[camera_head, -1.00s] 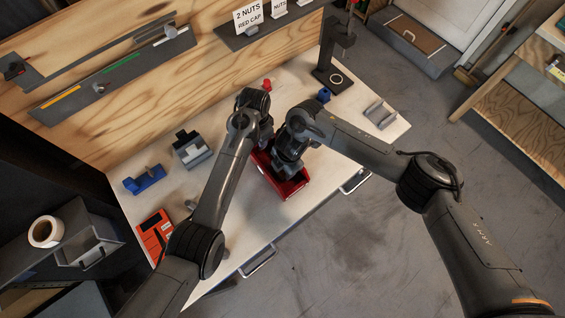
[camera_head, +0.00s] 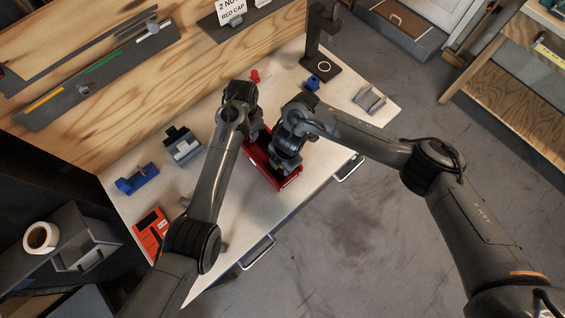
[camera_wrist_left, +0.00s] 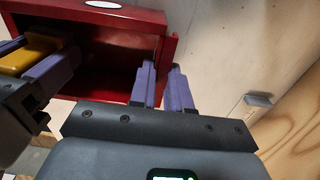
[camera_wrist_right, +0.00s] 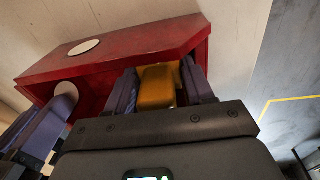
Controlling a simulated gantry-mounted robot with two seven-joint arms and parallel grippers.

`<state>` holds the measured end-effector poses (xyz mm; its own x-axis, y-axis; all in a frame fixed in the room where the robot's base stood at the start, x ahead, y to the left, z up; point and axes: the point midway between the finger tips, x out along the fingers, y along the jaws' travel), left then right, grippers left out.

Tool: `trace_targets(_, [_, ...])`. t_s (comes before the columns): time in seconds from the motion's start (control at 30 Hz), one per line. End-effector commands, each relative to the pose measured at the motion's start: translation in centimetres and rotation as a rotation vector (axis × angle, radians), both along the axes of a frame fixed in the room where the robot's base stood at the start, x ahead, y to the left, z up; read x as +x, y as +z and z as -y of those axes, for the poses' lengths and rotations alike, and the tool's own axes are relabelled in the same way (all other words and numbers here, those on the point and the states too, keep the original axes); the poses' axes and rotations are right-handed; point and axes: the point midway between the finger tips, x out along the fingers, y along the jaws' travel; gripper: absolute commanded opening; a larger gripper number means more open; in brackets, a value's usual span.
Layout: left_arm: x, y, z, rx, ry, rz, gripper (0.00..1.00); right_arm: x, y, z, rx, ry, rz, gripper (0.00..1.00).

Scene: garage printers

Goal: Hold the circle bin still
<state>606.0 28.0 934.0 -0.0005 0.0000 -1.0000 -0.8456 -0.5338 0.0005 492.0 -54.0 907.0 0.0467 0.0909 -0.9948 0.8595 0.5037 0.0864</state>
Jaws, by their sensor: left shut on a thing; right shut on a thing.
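The circle bin is the red bin (camera_head: 291,183) on the white workbench. It shows in the left wrist view (camera_wrist_left: 115,40) with a white oval label, and in the right wrist view (camera_wrist_right: 120,60) with a white circle label. My left gripper (camera_wrist_left: 164,88) is shut on the bin's side wall, one finger on each side of it. My right gripper (camera_wrist_right: 158,88) is shut on a yellow block (camera_wrist_right: 157,86) at the bin's open side. The block also shows in the left wrist view (camera_wrist_left: 25,53). In the head view my arms hide both fingertips and much of the bin.
A blue holder (camera_head: 137,179), a grey fixture (camera_head: 182,147) and an orange tray (camera_head: 151,231) lie left of my arms. A black stand (camera_head: 318,62), a blue part (camera_head: 313,83) and a grey bracket (camera_head: 370,98) are at the far right. The bench's front right is clear.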

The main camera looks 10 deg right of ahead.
Motion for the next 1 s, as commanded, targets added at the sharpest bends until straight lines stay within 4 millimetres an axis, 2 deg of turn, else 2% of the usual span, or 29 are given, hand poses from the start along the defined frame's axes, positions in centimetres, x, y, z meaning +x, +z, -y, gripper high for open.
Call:
trace_targets(0.5, [0.0, 0.0, 0.0, 0.001, 0.0, -0.001, 0.0, 0.1, 5.1, 0.0, 0.0, 0.003, 0.005, 0.24])
trace_targets(1.0, [0.0, 0.0, 0.0, 0.0, 0.0, 0.0, 0.0, 0.0, 5.8, 0.0, 0.0, 0.0, 0.0, 0.24])
